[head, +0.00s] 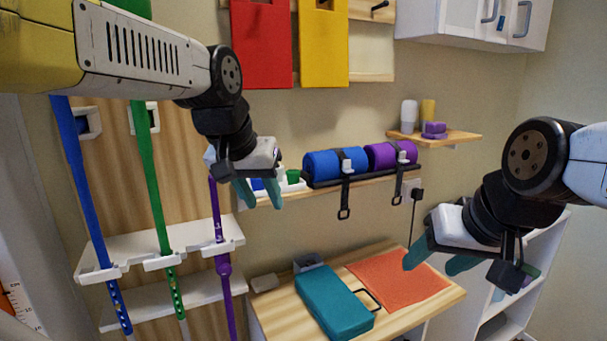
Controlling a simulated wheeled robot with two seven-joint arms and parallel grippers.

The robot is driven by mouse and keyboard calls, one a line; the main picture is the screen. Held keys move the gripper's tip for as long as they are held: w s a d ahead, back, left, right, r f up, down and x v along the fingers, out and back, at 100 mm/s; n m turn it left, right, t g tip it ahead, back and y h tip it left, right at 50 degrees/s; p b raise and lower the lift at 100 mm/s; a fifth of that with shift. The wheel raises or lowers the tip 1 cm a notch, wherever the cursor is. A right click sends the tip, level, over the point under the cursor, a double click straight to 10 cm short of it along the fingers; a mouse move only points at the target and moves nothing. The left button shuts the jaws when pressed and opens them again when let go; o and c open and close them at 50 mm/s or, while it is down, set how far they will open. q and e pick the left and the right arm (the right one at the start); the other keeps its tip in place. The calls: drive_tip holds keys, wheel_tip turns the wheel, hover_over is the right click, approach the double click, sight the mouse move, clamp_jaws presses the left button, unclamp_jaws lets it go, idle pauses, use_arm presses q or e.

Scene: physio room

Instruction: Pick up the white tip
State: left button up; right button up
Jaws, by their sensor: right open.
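I cannot pick out a white tip for certain. A white holder (297,185) with a green cup (293,176) and something blue stands at the left end of the wall shelf, partly hidden behind my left gripper. My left gripper (264,205) hangs in front of that end, its two teal fingers apart, pointing down and empty. My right gripper (432,265) is in front of the table's right side, in line with the orange mat, open and empty, its fingers pointing down and left.
A table (275,317) bears a teal case (334,303), an orange mat (398,280), a small open box (308,261) and a pale block (265,283). Blue (322,164) and purple (380,154) rolls are strapped on the wall shelf. Blue, green and purple poles (221,220) stand in a white rack at left.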

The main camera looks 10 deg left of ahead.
use_arm(q)
drive_tip(key=w+a+r+g+y, duration=0.1)
drive_tip(key=w+a+r, duration=0.15)
drive_tip(key=w, duration=0.95)
drive_tip(key=w+a+r, duration=0.1)
drive_tip(key=w+r, duration=0.2)
drive_tip(key=w, duration=0.8)
drive_tip(key=x, duration=0.7)
drive_tip(key=shift+s+f, duration=0.1)
drive_tip(key=shift+f, duration=0.4)
clamp_jaws()
